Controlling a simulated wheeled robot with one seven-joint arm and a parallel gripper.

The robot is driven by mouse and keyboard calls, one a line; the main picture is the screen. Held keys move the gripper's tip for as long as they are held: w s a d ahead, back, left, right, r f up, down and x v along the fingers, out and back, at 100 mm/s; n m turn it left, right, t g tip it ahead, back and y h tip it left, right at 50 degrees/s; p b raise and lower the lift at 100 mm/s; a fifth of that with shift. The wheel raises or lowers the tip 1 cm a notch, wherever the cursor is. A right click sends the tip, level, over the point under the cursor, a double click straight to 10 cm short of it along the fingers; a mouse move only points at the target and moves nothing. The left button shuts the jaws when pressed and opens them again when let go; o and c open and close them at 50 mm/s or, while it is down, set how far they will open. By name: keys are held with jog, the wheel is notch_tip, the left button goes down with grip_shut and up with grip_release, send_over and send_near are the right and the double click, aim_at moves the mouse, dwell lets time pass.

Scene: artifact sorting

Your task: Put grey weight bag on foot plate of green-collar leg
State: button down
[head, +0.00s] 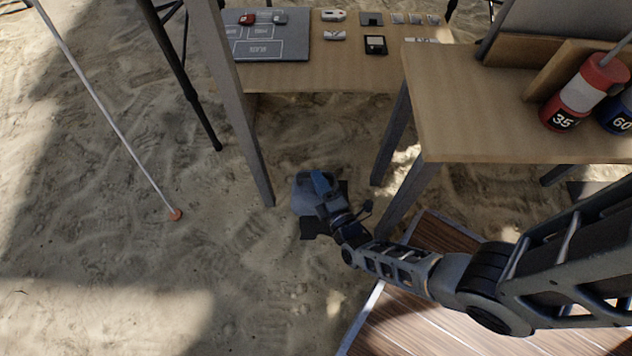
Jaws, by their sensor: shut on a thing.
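My gripper (326,192) is low over the sand, near the middle of the head view. It is shut on the grey weight bag (302,197), a blue-grey bundle partly covered by the gripper. A flat dark piece (308,229) shows under and beside the bag; I cannot tell whether it is a foot plate or part of the bag. A grey leg (240,120) comes down to the sand just left of the bag. No green collar can be made out on any leg.
A wooden table (480,120) at right carries a red-capped cylinder (575,95) marked 35 and a blue one (620,113). A lower table (290,78) behind holds small items. A thin pole with an orange tip (175,215) stands left. Open sand lies at lower left.

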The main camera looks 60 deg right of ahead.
jog(key=shift+w+f+b, duration=0.1)
jog(key=shift+f+b, duration=2.75)
jog(key=shift+f, duration=1.2)
jog(key=c, duration=1.1)
grip_release()
jog(key=shift+f, duration=0.2)
jog(key=shift+o, duration=0.2)
jog(key=shift+r, duration=0.15)
